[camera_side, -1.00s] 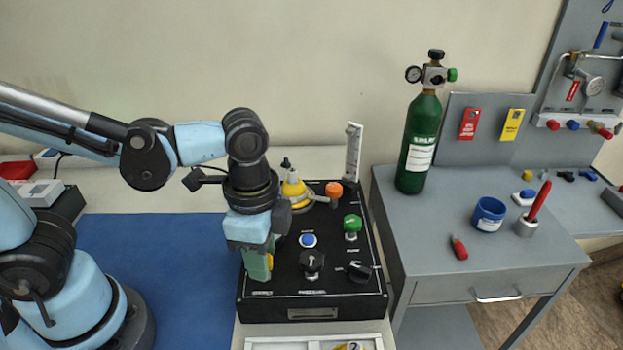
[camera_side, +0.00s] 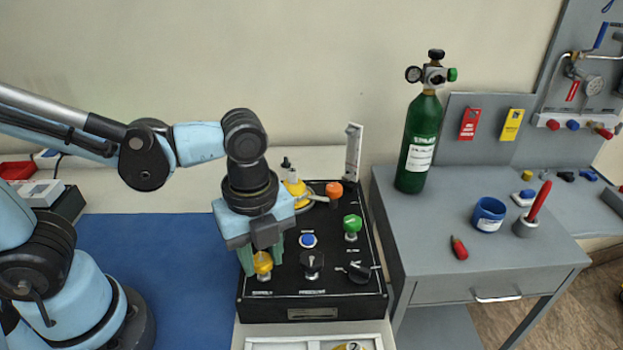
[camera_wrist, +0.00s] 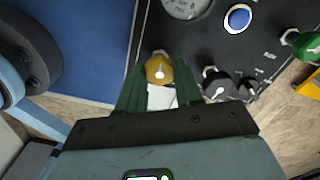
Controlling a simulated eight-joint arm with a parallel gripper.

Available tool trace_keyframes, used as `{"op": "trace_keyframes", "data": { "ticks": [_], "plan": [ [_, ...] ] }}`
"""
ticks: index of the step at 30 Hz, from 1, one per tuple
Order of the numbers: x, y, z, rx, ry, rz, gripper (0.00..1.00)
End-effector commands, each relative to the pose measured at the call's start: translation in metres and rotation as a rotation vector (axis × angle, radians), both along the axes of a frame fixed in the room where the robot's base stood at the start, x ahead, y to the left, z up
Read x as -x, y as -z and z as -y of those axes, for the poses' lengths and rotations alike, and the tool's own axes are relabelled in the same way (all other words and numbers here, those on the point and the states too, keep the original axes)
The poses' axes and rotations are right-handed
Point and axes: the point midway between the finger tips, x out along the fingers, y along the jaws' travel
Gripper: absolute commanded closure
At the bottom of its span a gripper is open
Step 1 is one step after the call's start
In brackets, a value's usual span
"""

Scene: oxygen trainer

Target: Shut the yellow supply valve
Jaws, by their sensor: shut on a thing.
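The yellow supply valve knob (camera_side: 263,264) is at the front left of the black trainer panel (camera_side: 335,300). My gripper (camera_side: 262,254) comes down on it from above, with one green finger on each side. In the wrist view the yellow knob (camera_wrist: 159,67) sits between the green fingertips of my gripper (camera_wrist: 159,72), which are shut on it. A small white mark shows on top of the knob. The panel lettering beside it is too small to read surely.
On the panel are a blue button (camera_side: 308,240), a black knob (camera_side: 312,262), another black knob (camera_side: 358,271), a green knob (camera_side: 352,223) and an orange knob (camera_side: 334,189). A green cylinder (camera_side: 420,140) stands on the grey cart at right. A blue mat (camera_side: 170,260) lies left.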

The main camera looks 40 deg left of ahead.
Motion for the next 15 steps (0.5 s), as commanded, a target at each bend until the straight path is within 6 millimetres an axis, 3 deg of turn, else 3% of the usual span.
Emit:
{"op": "trace_keyframes", "data": {
  "ticks": [15],
  "plan": [
    [0.0001,0.0003,0.0011,0.005,0.215,0.002,0.96]
  ]
}}
